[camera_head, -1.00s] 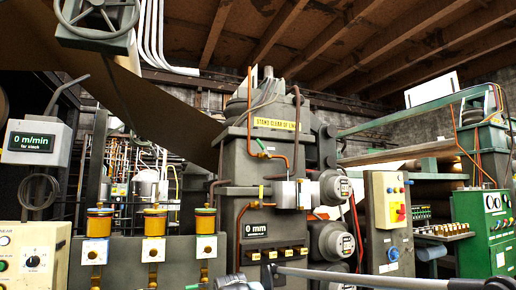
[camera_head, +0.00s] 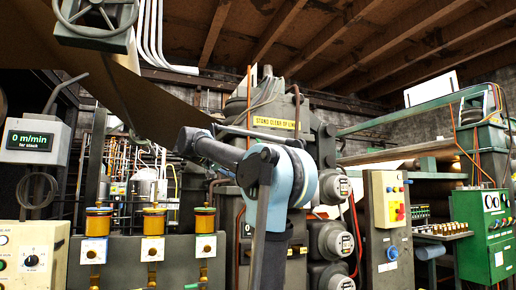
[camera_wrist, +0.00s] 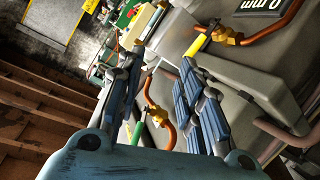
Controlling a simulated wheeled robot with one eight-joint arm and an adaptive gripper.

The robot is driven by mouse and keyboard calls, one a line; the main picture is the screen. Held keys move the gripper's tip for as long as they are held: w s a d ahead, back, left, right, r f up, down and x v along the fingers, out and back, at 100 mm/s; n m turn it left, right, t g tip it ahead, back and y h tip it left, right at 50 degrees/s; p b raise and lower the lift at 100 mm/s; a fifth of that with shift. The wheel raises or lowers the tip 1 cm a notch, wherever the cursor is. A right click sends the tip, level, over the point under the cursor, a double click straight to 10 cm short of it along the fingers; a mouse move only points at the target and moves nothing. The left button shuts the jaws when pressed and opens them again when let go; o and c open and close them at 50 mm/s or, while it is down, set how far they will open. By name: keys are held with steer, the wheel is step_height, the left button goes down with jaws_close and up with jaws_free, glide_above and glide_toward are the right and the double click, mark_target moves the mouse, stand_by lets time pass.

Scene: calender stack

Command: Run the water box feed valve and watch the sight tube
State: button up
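My gripper (camera_wrist: 162,60) is open in the wrist view, with its two dark-and-blue fingers apart and nothing between the tips. Beyond them is a brass valve with a yellow lever (camera_wrist: 196,45) on a copper pipe (camera_wrist: 270,37). I cannot tell which valve is the water box feed. In the head view my arm hides this part of the grey machine (camera_head: 230,115), and the fingertips are not visible. I cannot make out a sight tube.
A handwheel (camera_head: 95,20) hangs at the upper left. Amber cups (camera_head: 153,222) stand on the front ledge. A control box with a red button (camera_head: 393,214) and a green cabinet (camera_head: 480,235) stand at right. Pipes and housings crowd the gripper.

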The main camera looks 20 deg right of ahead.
steer(key=w+a+r+m+t+h, duration=0.1)
steer(key=w+a+r+m+h, duration=0.15)
steer(key=r, duration=0.45)
steer(key=w+a+r+m+h, duration=0.1)
steer(key=w+r, duration=0.3)
steer(key=r, duration=0.4)
steer(key=x, duration=1.7)
steer(key=shift+s, duration=0.15)
jaws_close()
